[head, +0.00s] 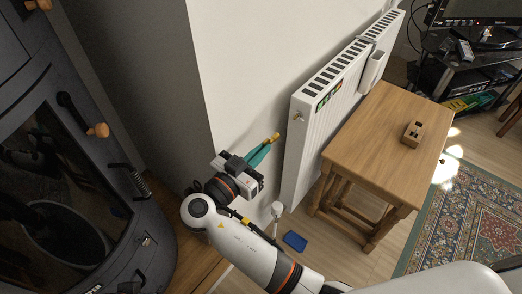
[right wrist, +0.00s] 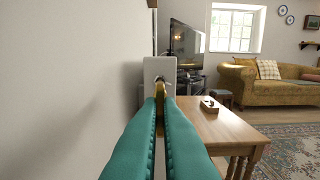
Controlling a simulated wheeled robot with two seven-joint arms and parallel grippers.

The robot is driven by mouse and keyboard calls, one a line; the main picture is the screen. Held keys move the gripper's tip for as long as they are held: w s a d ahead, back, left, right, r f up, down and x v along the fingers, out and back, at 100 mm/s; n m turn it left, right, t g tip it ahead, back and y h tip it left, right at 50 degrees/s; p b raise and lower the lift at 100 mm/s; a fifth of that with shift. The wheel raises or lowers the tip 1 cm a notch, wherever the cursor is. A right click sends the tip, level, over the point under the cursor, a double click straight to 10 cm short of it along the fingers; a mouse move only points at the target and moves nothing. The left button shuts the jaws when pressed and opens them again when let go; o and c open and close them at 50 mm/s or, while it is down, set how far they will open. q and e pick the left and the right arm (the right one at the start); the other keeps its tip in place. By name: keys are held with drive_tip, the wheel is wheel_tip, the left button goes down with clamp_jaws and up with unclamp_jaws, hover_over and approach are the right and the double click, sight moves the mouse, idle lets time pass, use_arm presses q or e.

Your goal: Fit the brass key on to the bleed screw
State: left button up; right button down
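My right gripper (head: 265,147) has teal fingers, shut on the brass key (head: 275,136), which sticks out past the fingertips. The white radiator (head: 307,148) stands along the wall, and the bleed screw (head: 298,117) is on its near end, close to the top. In the head view the key is to the left of the screw and below it, with a gap between them. In the right wrist view the key (right wrist: 160,90) lines up with the radiator's end (right wrist: 158,68) and partly covers the screw area. My left gripper is not in view.
A wooden side table (head: 375,125) stands right of the radiator, with a small wooden block (head: 412,134) on it. A dark stove (head: 60,150) is at the left. A blue tray (head: 295,241) lies on the floor under the radiator. The wall runs close beside my right gripper.

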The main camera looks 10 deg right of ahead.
sight(275, 136)
use_arm(q)
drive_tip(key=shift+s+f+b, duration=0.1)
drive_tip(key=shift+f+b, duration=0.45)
drive_tip(key=shift+b, duration=0.35)
use_arm(e)
drive_tip(key=shift+x, duration=2.9)
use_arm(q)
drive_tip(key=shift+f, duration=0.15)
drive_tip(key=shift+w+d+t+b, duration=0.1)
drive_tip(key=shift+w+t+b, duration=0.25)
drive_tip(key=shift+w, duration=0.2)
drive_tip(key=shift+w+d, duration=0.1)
